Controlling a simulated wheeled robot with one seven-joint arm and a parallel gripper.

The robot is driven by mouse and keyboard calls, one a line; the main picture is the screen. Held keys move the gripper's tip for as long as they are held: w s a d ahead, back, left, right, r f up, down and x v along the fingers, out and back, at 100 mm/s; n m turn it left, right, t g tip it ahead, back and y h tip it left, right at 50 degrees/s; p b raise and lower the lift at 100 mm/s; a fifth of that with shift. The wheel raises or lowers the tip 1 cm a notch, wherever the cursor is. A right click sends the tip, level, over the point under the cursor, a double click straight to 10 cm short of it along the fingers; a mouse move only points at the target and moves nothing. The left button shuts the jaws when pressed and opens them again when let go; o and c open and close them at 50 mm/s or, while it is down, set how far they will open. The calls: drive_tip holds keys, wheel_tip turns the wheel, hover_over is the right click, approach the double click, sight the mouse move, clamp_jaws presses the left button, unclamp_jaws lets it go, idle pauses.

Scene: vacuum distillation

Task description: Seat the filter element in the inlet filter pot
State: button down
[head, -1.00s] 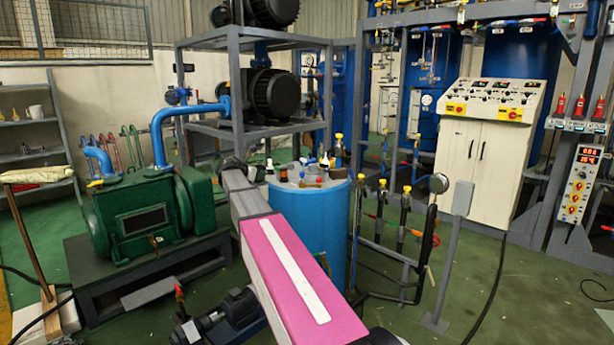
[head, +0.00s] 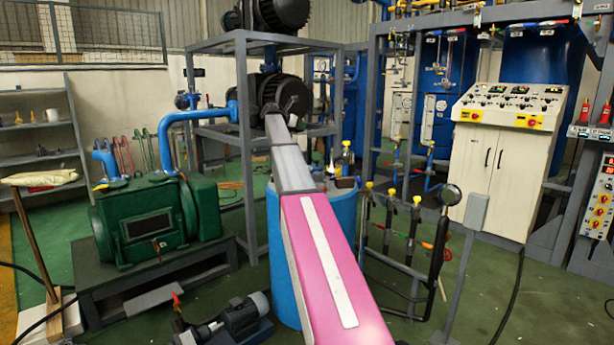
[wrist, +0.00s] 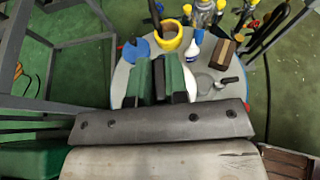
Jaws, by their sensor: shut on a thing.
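My gripper (wrist: 160,82) is at the middle of the wrist view, with green and pale fingers pointing over the top of a blue drum (wrist: 121,78). It is shut on a narrow dark piece (wrist: 160,74), mostly hidden between the fingers; I cannot tell from its shape whether it is the filter element. In the head view my gripper (head: 284,106) is raised above the drum (head: 279,245), in front of a black motor. I cannot pick out the inlet filter pot with certainty.
On the drum top are a blue object (wrist: 137,50), a yellow-rimmed cup (wrist: 170,42), a white bottle (wrist: 193,48), a brown block (wrist: 225,52) and a small dish with a dark handle (wrist: 205,83). A steel frame (head: 244,130) stands left, and a pipe rack (head: 412,235) right.

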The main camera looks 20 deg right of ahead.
wheel_tip(320, 180, down, 17)
idle(0.5)
drive_tip(key=shift+f, duration=0.1)
drive_tip(key=c, duration=1.1)
unclamp_jaws()
